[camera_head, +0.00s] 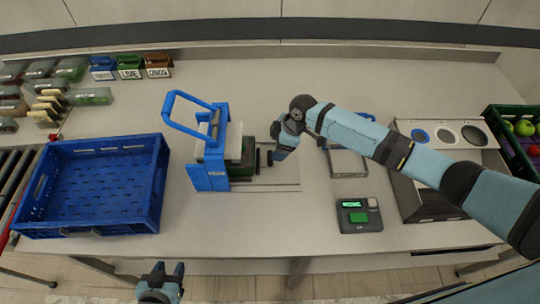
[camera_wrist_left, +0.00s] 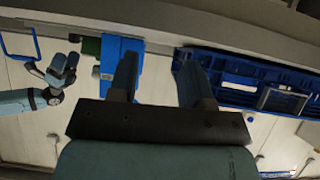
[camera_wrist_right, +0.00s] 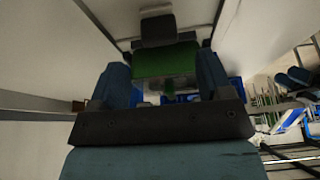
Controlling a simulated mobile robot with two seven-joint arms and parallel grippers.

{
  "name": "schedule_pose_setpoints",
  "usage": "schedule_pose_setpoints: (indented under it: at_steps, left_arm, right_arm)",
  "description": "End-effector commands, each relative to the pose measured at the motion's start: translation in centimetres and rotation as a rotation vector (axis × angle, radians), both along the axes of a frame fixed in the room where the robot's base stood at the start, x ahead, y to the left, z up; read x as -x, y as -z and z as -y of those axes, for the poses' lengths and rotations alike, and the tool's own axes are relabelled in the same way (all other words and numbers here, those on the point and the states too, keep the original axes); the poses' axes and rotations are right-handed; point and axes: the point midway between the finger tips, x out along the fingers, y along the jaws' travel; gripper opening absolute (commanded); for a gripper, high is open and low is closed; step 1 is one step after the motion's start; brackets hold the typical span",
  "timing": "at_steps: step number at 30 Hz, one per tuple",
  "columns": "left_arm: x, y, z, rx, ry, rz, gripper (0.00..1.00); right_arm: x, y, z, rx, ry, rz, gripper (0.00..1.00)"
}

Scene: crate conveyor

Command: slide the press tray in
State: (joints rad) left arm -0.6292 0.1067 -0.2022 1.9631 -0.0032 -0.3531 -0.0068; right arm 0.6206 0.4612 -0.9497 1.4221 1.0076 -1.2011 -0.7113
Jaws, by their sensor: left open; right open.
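The blue press (camera_head: 208,178) with its raised handle stands on the table's middle left. The press tray (camera_head: 243,170), dark and green, sticks out of the press's right side toward my right gripper. My left gripper (camera_head: 160,272) is open and empty in front of the table's front edge.
A blue crate (camera_head: 95,225) lies left of the press. A small device with a green screen (camera_head: 358,216) and a grey scale plate (camera_head: 347,163) stand to the right. Three labelled bins (camera_head: 130,68) are at the back left. The table in front of the press is clear.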

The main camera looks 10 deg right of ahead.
Motion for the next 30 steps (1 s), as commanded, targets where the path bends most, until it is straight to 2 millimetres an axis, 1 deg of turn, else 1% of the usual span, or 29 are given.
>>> schedule_pose_setpoints:
  at_steps: [1,2,3,9,14,23,24,29,30]
  left_arm:
    - [-0.1,0.2,0.0,-0.003,0.005,0.006,0.45]
    - [-0.1,1.0,0.1,-0.003,0.008,0.010,0.45]
    - [-0.2,1.4,0.2,-0.003,0.013,0.016,0.45]
    - [-0.3,3.2,0.1,-0.016,0.038,0.019,0.45]
    - [-0.7,3.6,0.2,-0.014,0.040,0.023,0.45]
    - [-0.7,3.5,0.6,-0.007,0.040,0.021,0.45]
    - [-0.6,3.5,0.6,-0.007,0.041,0.021,0.45]
    - [-0.5,3.6,0.6,-0.007,0.041,0.019,0.45]
    - [-0.5,3.6,0.6,-0.007,0.041,0.019,0.45]
  right_arm:
    - [0.0,1.4,-0.6,0.000,0.000,-0.002,0.72]
    - [-0.1,2.4,-0.7,0.000,0.000,-0.001,0.72]
    - [-0.2,3.1,-0.9,0.000,-0.001,0.000,0.72]
    - [-0.4,5.2,-1.9,-0.001,-0.001,0.001,0.72]
    - [-0.5,5.8,-2.3,-0.001,-0.001,0.001,0.72]
    - [-0.5,5.9,-2.4,-0.001,0.000,0.001,0.72]
    - [-0.5,5.9,-2.4,-0.001,0.000,0.001,0.70]
    - [-0.5,5.9,-2.4,-0.001,0.000,0.001,0.33]
    - [-0.5,5.9,-2.4,-0.001,0.000,0.001,0.24]
